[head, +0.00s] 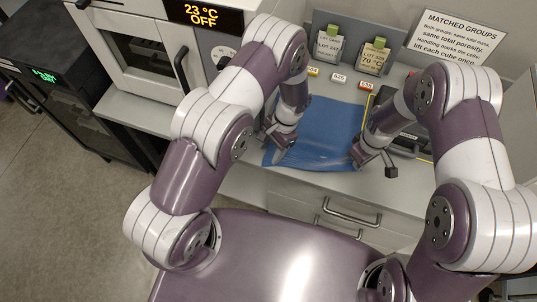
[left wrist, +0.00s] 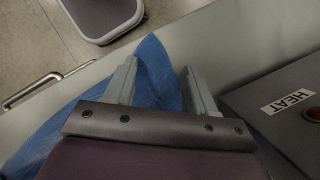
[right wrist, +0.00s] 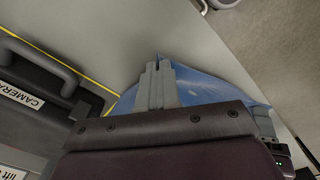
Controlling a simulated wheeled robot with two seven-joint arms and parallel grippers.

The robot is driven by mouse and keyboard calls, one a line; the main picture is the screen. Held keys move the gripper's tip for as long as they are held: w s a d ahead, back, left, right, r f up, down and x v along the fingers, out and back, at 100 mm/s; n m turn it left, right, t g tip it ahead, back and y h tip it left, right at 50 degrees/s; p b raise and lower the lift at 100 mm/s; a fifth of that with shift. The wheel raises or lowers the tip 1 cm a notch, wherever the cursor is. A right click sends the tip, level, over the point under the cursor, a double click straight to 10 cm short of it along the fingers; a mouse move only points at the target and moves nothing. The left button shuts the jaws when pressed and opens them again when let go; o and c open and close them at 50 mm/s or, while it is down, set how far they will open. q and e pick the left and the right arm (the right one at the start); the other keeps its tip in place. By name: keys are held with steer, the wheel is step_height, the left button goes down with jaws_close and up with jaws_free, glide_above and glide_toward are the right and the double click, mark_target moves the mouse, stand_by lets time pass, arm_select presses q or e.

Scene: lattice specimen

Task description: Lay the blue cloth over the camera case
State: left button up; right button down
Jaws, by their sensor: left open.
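The blue cloth (head: 318,128) lies on the grey worktop, its near edge at the counter's front. My left gripper (head: 277,151) is at its left side; in the left wrist view the fingers (left wrist: 160,85) are apart, with blue cloth (left wrist: 155,65) showing between and beyond them. My right gripper (head: 359,156) is at the cloth's right edge; in the right wrist view its fingers (right wrist: 157,82) are together, with a sliver of blue at the tips. The dark camera case (head: 411,141) stands right of the cloth, partly hidden by my right arm. Its handle and label show in the right wrist view (right wrist: 40,75).
A yellow line (head: 366,112) edges the case's area. An oven (head: 140,42) with a display stands at the left. Behind the cloth are small label tags (head: 339,78), two labelled packets (head: 374,57) and a sign (head: 457,38). Drawers (head: 325,208) are below the counter.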

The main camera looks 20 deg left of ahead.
arm_select(q)
steer(key=shift+s+f, duration=0.1)
jaws_close()
step_height(320, 180, up, 4)
steer(key=shift+r, duration=0.6)
steer(key=shift+o, duration=1.4)
jaws_free()
